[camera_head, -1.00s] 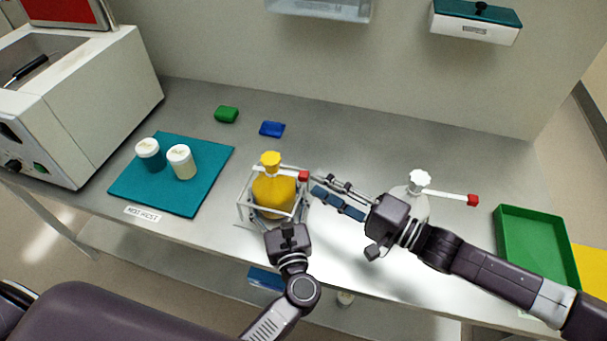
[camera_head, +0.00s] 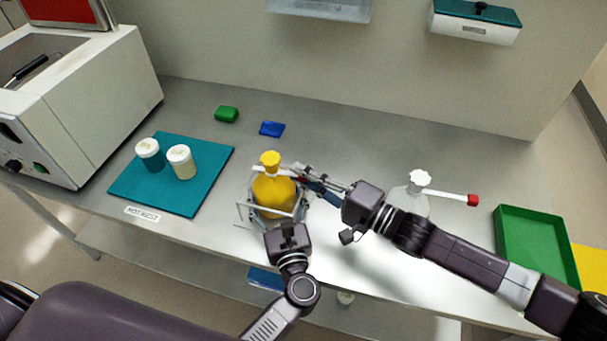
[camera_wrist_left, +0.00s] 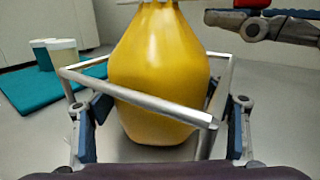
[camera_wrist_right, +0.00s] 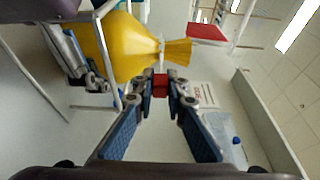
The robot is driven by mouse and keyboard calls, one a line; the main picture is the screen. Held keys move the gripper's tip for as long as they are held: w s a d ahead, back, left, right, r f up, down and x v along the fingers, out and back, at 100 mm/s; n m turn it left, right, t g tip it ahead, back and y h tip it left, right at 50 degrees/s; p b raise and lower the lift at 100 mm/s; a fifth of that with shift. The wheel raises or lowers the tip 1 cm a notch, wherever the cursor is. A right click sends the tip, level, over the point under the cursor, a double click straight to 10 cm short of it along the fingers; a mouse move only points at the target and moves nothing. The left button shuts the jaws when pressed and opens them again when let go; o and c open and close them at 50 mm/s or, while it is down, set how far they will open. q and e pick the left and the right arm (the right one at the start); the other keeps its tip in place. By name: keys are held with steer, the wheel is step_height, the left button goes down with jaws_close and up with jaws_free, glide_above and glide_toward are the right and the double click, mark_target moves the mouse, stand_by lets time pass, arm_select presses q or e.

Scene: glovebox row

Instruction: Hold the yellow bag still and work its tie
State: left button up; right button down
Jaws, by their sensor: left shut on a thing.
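The yellow bag (camera_head: 272,190) stands upright in a wire frame (camera_head: 240,212) at the bench front; its gathered top (camera_head: 270,158) points up. My left gripper (camera_wrist_left: 162,130) is shut on the bag's lower body, a finger on each side with the frame's bars there. The tie is a pale strip (camera_head: 260,169) around the neck, ending in a red tab (camera_wrist_right: 160,85). My right gripper (camera_head: 300,176) reaches in from the right at neck height. In the right wrist view its fingers are apart, with the red tab between the tips.
A clear bag (camera_head: 408,203) with a white top and red-ended tie (camera_head: 473,200) stands behind my right arm. A teal mat (camera_head: 205,165) with two jars lies left. Green (camera_head: 227,114) and blue (camera_head: 271,129) blocks lie behind. A green tray (camera_head: 535,245) is at right.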

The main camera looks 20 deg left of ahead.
stand_by(0.3)
steer(key=d, duration=0.5)
steer(key=shift+d+f, duration=0.1)
steer(key=shift+d, duration=0.05)
steer(key=c, duration=1.9)
jaws_free()
steer(key=shift+w, duration=0.1)
steer(key=shift+c, duration=0.2)
steer(key=v, duration=1.2)
